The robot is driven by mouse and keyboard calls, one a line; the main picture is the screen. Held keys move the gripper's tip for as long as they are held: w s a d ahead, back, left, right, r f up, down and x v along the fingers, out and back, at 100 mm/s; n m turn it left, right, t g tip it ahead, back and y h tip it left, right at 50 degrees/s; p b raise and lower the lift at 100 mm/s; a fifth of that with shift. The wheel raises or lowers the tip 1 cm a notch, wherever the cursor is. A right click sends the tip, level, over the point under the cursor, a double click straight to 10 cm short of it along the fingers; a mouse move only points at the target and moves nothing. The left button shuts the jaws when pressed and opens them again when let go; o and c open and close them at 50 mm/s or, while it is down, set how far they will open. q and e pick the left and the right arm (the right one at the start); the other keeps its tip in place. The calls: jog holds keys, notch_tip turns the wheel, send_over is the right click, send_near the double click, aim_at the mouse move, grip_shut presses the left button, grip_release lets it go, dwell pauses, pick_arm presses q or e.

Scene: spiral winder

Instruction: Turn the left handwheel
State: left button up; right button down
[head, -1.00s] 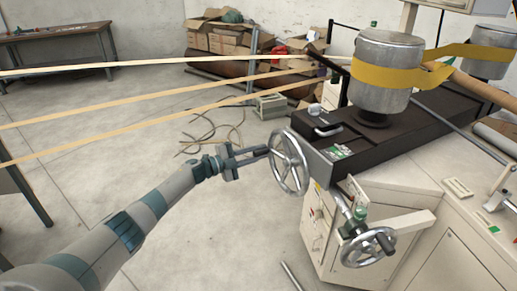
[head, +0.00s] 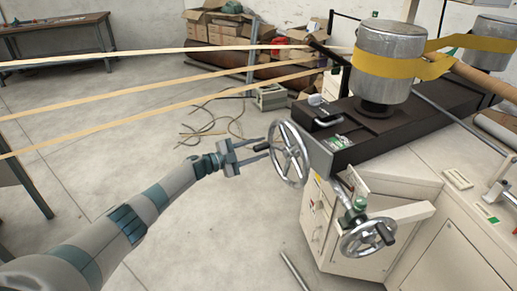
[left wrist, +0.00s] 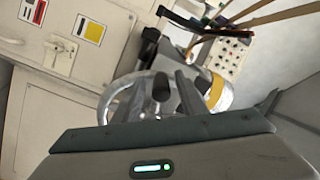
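The left handwheel (head: 303,162) is a spoked metal wheel on the end of the dark machine bed, with a dark handle (head: 261,147) on its left side. My left gripper (head: 264,148) is open, its fingers spread on either side of the handle with gaps showing. In the left wrist view the handle (left wrist: 160,88) stands between the spread fingers, with the wheel rim (left wrist: 112,92) behind them. A second handwheel (head: 350,248) with a dark handle sits lower right on the cabinet. My right gripper is not in view.
A metal drum (head: 390,52) with a yellow band stands on the dark machine bed (head: 410,125). Pale strands (head: 150,100) cross above my left arm. A light cabinet (head: 340,255) stands below the wheels. Loose cable (head: 215,128) lies on otherwise mostly clear floor.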

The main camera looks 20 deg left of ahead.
pick_arm(q)
jog(key=shift+s+a, duration=0.1)
